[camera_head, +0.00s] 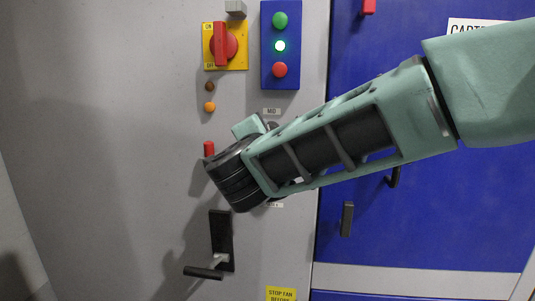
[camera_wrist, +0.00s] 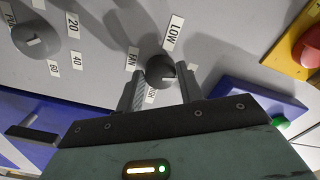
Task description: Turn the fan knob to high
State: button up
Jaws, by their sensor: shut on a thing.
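The fan knob (camera_wrist: 160,71) is a round dark grey knob on the grey panel in the wrist view, with a light pointer mark on its face. A LOW label (camera_wrist: 174,33) and a FAN label (camera_wrist: 133,57) stand near it. Another label below it is partly covered and hard to read. My gripper (camera_wrist: 161,82) has one finger on each side of the knob and is shut on it. In the head view my wrist and arm hide the knob and fingertips; a MID label (camera_head: 271,111) shows just above the arm.
A yellow plate with a red rotary switch (camera_head: 225,45) and a blue button box (camera_head: 267,80) sit above my arm. A black lever (camera_head: 205,272) sticks out below. Another grey knob (camera_wrist: 36,40) with number labels is at left in the wrist view. A blue door (camera_head: 440,225) is at right.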

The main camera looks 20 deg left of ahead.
jog(key=shift+d+r+m+b, duration=0.1)
jog(key=shift+m+b, duration=10.4)
jog(key=shift+b, duration=0.1)
jog(key=o, duration=1)
jog(key=shift+r, duration=0.1)
jog(key=v, duration=1.7)
jog(key=shift+s+d, duration=0.15)
